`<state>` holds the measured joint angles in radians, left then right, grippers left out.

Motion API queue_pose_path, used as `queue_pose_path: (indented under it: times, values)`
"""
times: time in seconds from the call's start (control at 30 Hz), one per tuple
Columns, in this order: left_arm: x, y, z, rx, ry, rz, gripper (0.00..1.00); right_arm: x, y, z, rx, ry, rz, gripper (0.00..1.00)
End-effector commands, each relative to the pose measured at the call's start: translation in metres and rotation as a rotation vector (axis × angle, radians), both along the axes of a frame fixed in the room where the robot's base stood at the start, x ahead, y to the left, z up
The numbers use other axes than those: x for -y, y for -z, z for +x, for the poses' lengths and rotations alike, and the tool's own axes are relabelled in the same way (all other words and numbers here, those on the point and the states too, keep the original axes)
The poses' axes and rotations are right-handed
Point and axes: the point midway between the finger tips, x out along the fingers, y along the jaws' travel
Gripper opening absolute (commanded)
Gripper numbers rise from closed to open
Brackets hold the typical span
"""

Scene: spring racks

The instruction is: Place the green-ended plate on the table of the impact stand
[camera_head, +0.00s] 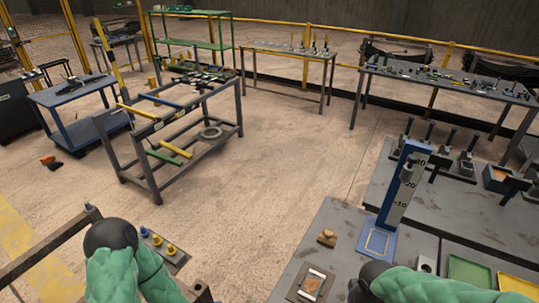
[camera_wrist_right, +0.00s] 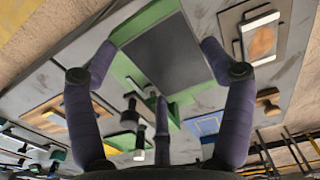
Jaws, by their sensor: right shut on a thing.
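My right gripper (camera_wrist_right: 158,48) is shut on a flat dark grey plate with green ends (camera_wrist_right: 155,50), which lies between its two fingers in the right wrist view. The plate is over the grey bench top; any gap below it is hard to judge. The impact stand (camera_head: 404,190) is a blue upright with a numbered scale. Its table (camera_head: 379,241) is a flat blue base with a yellow outline and looks bare. It also shows in the right wrist view (camera_wrist_right: 207,124), to the right of and below the plate. My left gripper is out of view.
A green tray (camera_head: 470,272) and a yellow tray (camera_head: 516,287) lie right of the stand. A wooden knob (camera_head: 327,237) and a board with a framed sample (camera_head: 311,285) lie left of it. Several dark fixtures (camera_head: 465,160) stand behind.

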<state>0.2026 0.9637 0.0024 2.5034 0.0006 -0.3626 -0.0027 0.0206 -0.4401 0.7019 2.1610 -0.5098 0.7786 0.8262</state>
Motion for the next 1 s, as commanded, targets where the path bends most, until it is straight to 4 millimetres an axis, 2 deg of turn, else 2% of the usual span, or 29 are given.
queue_pose_path:
  times: [0.03,0.3,0.6,0.8,1.0]
  values:
    - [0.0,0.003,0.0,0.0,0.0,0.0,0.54,-0.001,0.004,0.013,0.0,-0.028,0.0,0.23]
    - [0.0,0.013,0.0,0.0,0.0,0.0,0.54,-0.012,0.028,0.076,-0.001,-0.199,-0.001,0.23]
    - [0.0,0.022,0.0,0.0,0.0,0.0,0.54,-0.03,0.064,0.138,0.0,-0.377,0.0,0.23]
    - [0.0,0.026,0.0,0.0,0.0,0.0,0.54,-0.038,0.08,0.16,0.002,-0.447,-0.001,0.23]
    - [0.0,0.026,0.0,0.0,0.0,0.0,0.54,-0.041,0.085,0.167,0.003,-0.47,-0.001,0.23]
